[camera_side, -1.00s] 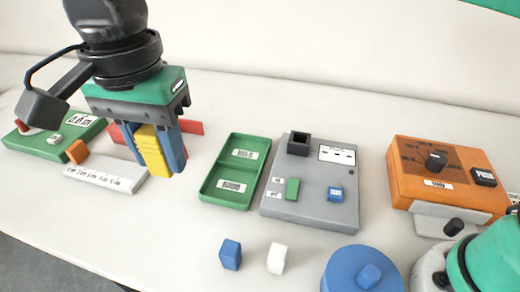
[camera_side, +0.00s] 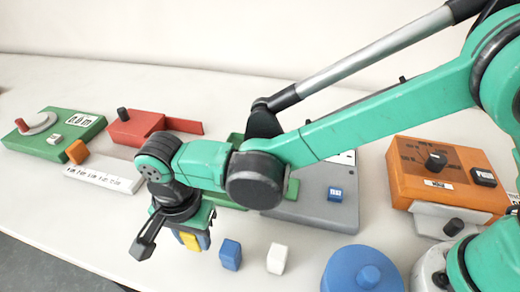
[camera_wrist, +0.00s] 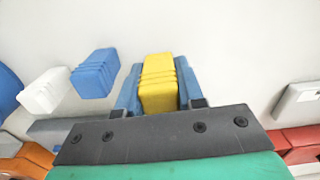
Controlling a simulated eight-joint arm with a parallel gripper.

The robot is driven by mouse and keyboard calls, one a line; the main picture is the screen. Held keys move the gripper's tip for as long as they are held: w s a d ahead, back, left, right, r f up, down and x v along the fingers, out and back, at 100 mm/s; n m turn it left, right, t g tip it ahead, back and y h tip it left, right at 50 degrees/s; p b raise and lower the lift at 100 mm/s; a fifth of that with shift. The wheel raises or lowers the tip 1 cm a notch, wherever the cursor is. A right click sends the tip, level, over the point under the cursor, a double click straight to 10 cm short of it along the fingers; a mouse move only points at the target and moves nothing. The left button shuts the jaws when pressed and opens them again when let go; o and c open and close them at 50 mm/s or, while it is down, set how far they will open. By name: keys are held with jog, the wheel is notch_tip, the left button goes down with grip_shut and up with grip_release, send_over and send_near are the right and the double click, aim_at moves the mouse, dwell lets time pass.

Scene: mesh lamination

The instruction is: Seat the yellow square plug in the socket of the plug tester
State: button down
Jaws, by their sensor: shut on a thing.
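The yellow square plug (camera_wrist: 158,82) is a ribbed block between the blue fingers of my gripper (camera_wrist: 158,90) in the wrist view. My gripper is shut on it. In the side view the yellow plug (camera_side: 190,241) shows partly below my wrist, at the front of the table, left of a blue block. The plug tester (camera_side: 345,208) is a grey box in the middle of the side view, with a blue button (camera_side: 335,194). My arm crosses in front of it and hides its dark socket. My gripper is in front and to the left of the tester.
A blue block (camera_side: 230,254) and a white block (camera_side: 277,258) stand just right of my gripper. A round blue thing (camera_side: 362,270) and an orange box (camera_side: 450,175) are further right. A ruler (camera_side: 103,178), a red device (camera_side: 135,128) and a green device (camera_side: 55,138) are left.

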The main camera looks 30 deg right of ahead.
jog(key=shift+f, duration=0.9)
jog(key=shift+f, duration=0.15)
jog(key=c, duration=0.5)
grip_release()
jog(key=shift+c, duration=0.2)
